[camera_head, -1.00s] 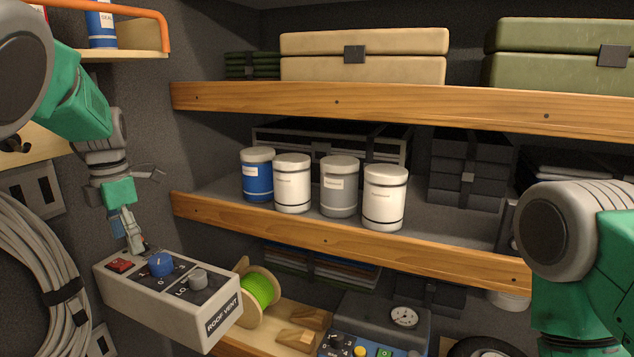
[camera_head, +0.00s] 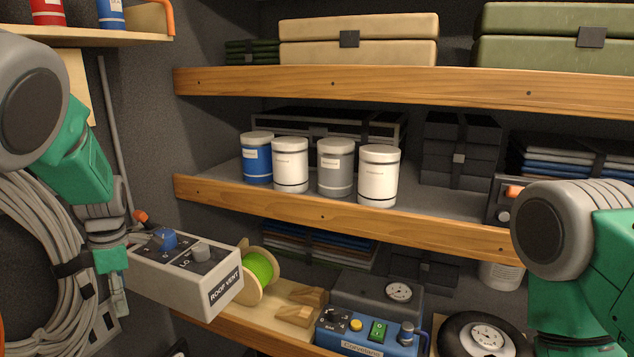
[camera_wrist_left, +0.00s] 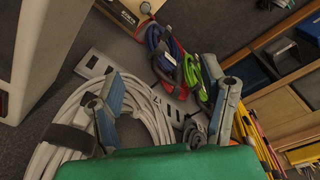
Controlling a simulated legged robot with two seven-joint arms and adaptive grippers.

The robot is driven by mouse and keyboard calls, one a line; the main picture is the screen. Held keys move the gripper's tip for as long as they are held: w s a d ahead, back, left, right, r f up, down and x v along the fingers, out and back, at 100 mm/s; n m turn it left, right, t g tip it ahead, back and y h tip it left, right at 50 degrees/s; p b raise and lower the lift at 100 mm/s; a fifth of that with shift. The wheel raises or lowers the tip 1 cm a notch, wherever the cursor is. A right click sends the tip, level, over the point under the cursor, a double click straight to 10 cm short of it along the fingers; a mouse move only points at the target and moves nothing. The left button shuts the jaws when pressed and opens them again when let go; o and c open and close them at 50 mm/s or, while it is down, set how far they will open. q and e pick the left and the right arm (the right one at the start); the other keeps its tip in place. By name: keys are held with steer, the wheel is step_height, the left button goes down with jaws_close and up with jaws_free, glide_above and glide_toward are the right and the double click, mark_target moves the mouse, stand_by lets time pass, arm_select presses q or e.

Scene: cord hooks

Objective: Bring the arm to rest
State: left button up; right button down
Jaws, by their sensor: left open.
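My left arm comes down at the left of the head view. Its gripper (camera_head: 118,292) hangs just left of the grey ROOF VENT control box (camera_head: 185,282), beside the coiled grey cord. Its fingertips are hard to make out there. In the left wrist view the two blue-grey fingers of this gripper (camera_wrist_left: 165,105) are spread wide with nothing held between them. Coiled cords show beyond them. My right arm (camera_head: 565,250) is at the right edge of the head view, and its gripper is out of the picture.
The coiled grey cord (camera_head: 35,235) hangs on the left wall. Coloured cords (camera_wrist_left: 165,55) hang in the left wrist view. Wooden shelves (camera_head: 320,217) with several canisters (camera_head: 291,165) fill the middle. A green spool (camera_head: 258,268) stands beside the control box.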

arm_select(q)
steer(key=s+d+f+m+b, duration=0.1)
steer(key=s+f+m+b, duration=0.2)
steer(key=s+f+m, duration=0.5)
steer(key=s+f+m+y+b, duration=0.1)
steer(key=s+f+b, duration=0.3)
steer(key=f, duration=0.9)
steer(key=s+d+f+m+b, duration=0.1)
steer(key=s+f+m+b, duration=0.1)
steer(key=s+f+m, duration=0.5)
steer(key=s+d+f+m+h+b, duration=0.1)
steer(key=s+d+f+m+b, duration=0.2)
steer(key=s, duration=0.6)
steer(key=s+d+f+m+h+b, duration=0.1)
steer(key=s+d+f+m+b, duration=0.2)
steer(key=s+d+f+m, duration=0.3)
steer(key=s+f, duration=0.2)
steer(key=s, duration=0.1)
steer(key=shift+t, duration=0.4)
steer(key=shift+w, duration=0.2)
